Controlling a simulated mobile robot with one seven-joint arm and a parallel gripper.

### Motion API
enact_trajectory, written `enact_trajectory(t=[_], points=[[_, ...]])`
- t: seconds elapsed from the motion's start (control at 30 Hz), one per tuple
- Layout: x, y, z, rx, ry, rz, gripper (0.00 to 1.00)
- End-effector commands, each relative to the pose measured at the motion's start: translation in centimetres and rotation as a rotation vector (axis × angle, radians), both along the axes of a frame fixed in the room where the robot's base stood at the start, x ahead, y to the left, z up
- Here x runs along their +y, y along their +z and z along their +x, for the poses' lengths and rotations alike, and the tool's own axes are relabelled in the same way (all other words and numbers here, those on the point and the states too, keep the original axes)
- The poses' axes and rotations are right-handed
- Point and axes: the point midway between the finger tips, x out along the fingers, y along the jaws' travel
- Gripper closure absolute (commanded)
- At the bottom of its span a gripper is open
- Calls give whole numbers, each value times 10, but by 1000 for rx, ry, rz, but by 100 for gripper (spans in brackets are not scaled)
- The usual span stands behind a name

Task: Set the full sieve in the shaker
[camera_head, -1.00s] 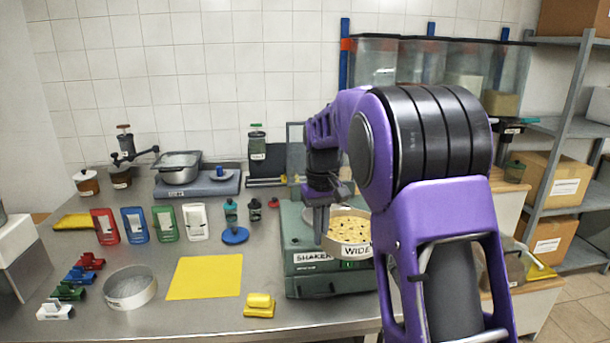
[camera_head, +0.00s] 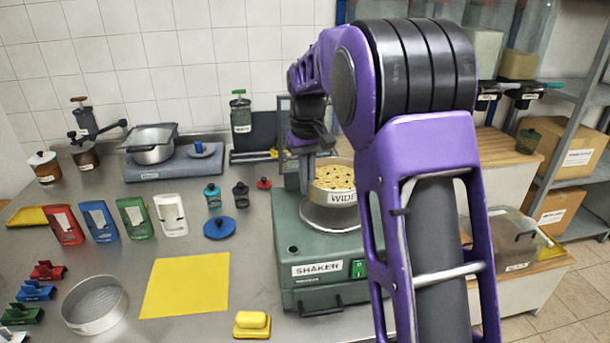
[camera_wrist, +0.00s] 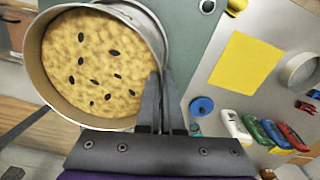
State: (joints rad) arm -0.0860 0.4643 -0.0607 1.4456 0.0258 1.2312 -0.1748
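The full sieve (camera_head: 343,197), a round pan labelled WIDE, holds a yellowish grainy fill with dark flecks. It also fills the upper left of the wrist view (camera_wrist: 135,20). My gripper (camera_head: 306,180) is at the sieve's left side; in the wrist view its fingers (camera_wrist: 164,100) straddle the sieve wall, shut on it. The green shaker (camera_head: 295,250), labelled SHAKER, has a green switch at its front. The sieve is over the shaker's round metal seat (camera_head: 325,218). I cannot tell whether they touch. My arm hides the right of the shaker.
An empty round sieve (camera_head: 95,303), a yellow sheet (camera_head: 185,285) and a yellow block (camera_head: 252,323) are on the table left of the shaker. Coloured holders (camera_head: 100,220) and a blue disc (camera_head: 219,228) stand behind. A dark upright frame (camera_head: 284,125) rises behind the shaker.

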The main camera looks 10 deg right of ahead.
Motion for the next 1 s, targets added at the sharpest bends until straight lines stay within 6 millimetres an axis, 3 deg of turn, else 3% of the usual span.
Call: enact_trajectory(t=[0.27,0.6,1.0], points=[[0,-14,0,1,0,0,100],[0,-51,0,-2,0,-1,100],[0,-56,0,-2,0,-1,100]])
